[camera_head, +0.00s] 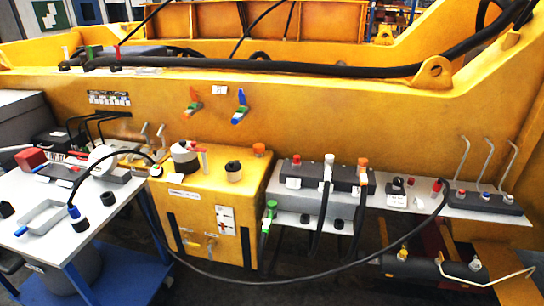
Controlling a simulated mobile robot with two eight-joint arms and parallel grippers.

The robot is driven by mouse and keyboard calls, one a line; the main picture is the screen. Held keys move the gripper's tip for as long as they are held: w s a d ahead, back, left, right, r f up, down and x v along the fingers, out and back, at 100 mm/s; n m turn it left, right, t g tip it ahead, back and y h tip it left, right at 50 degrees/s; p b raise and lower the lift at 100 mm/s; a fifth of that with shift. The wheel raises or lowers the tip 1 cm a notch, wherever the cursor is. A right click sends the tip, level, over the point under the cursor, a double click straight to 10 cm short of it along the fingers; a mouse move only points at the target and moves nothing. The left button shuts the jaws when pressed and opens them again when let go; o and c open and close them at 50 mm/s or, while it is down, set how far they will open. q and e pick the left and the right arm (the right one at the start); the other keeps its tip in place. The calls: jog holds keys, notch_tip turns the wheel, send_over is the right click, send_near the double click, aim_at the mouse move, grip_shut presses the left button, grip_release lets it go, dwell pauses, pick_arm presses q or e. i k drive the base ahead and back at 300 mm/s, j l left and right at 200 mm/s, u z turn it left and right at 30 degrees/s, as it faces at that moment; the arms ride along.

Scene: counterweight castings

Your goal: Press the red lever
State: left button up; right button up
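Several red parts could be the red lever, and I cannot tell which one it is. A slim red handle (203,154) stands beside a white and black cap on top of the yellow box. A small red-tipped stick (117,52) stands on the machine's upper ledge at the left. A lever bank (483,201) at the right has bent grey levers, with a red knob (460,193) on its base. A red knob (437,187) stands just left of that bank. Neither of my grippers is in view.
The yellow box (194,212) stands against the large yellow machine wall (330,115). A black hose (330,276) hangs in a long loop across the front. A white table (30,189) with a grey tray and loose parts fills the left.

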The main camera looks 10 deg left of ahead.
aim_at(73, 168)
jog(key=u, duration=1.9)
